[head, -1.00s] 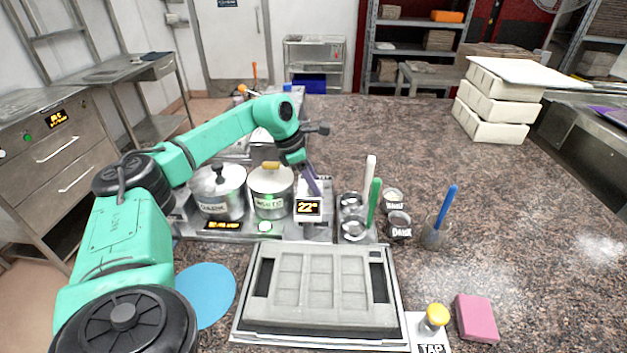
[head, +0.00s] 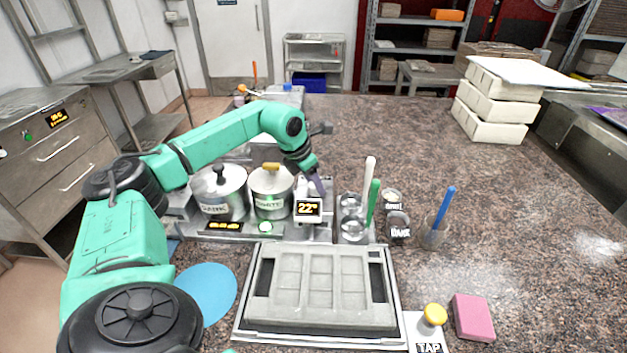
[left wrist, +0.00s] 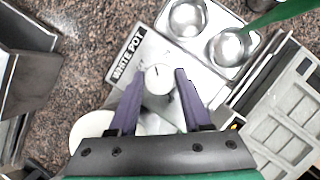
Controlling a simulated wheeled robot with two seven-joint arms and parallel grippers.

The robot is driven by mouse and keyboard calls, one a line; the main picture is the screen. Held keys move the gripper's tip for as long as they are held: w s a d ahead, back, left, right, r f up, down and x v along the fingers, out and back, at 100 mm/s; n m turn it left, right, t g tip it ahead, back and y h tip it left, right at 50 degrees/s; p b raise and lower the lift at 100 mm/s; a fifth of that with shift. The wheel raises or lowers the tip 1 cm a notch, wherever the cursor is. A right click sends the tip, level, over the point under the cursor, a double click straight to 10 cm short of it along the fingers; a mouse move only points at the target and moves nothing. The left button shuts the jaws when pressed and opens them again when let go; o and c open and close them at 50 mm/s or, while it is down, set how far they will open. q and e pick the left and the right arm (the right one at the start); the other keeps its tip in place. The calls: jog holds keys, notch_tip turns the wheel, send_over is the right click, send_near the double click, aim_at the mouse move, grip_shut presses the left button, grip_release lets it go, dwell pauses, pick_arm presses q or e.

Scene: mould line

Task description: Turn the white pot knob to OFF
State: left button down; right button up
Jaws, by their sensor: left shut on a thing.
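The white pot knob (left wrist: 158,79) is a round white knob beside the "WHITE POT" label (left wrist: 125,55). In the left wrist view the purple fingers of my left gripper (left wrist: 159,75) stand on either side of it, shut on it. A small dark mark shows near its lower right; I cannot read its setting. In the head view my left gripper (head: 317,186) reaches down behind the "22°" display (head: 308,208), and the knob is hidden there. The lidded white pot (head: 271,192) stands left of the display. My right gripper is not in view.
Another lidded pot (head: 219,193) stands farther left. A grey mould (head: 321,288) lies in front. The counter behind and to the right is largely clear.

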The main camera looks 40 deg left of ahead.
pick_arm(q)
jog(key=n+y, duration=0.1)
jog(key=n, duration=0.3)
jog(key=shift+w+d+r+n+y, duration=0.1)
jog(key=shift+w+r+n+y, duration=0.1)
jog(key=shift+n+y, duration=0.15)
jog(key=shift+n+g+y, duration=0.3)
jog(key=shift+n+y, duration=0.35)
jog(key=shift+n, duration=1)
jog(key=shift+c, duration=1.8)
grip_release()
jog(key=shift+f, duration=0.1)
jog(key=b+v, duration=0.1)
jog(key=v, duration=1.3)
jog(key=shift+d+r+b, duration=0.15)
jog(key=shift+r+b, duration=0.15)
jog(key=shift+b, duration=0.05)
